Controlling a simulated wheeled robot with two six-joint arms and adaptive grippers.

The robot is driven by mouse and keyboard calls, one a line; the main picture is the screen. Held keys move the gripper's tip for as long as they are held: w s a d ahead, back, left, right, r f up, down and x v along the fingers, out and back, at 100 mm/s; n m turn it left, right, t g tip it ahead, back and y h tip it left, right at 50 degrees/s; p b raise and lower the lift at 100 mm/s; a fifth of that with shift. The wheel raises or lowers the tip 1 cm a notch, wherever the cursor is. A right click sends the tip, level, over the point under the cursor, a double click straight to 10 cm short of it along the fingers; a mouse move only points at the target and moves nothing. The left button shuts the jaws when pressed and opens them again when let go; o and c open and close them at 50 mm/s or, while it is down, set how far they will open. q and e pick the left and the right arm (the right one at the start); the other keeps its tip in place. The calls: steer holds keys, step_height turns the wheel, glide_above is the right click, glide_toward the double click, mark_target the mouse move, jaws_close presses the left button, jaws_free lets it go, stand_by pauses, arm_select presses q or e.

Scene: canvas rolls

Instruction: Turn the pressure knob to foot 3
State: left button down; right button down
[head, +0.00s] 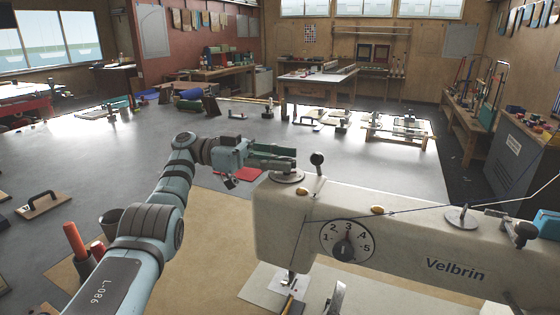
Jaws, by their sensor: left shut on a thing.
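The white sewing machine (400,220) marked Velbrin stands at the right. On its front face is a round dial (363,257) numbered 1 to 5 with a dark knob (345,248) in its middle. I cannot tell surely which number the knob points to. My left gripper (290,158) reaches in from the left, over the machine's left end. Its green fingers are just above and behind a silver disc (287,177) on the machine's top, away from the dial. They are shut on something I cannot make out. My right gripper is not in view.
A black ball knob (317,158) rises from the machine's top close to the fingers.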

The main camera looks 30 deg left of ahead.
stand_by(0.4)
arm_select(q)
steer(key=c, duration=1.3)
jaws_free()
steer(key=shift+c, duration=0.2)
steer(key=shift+f+n+t, duration=0.15)
steer(key=shift+n+t, duration=0.15)
steer(key=shift+t, duration=0.1)
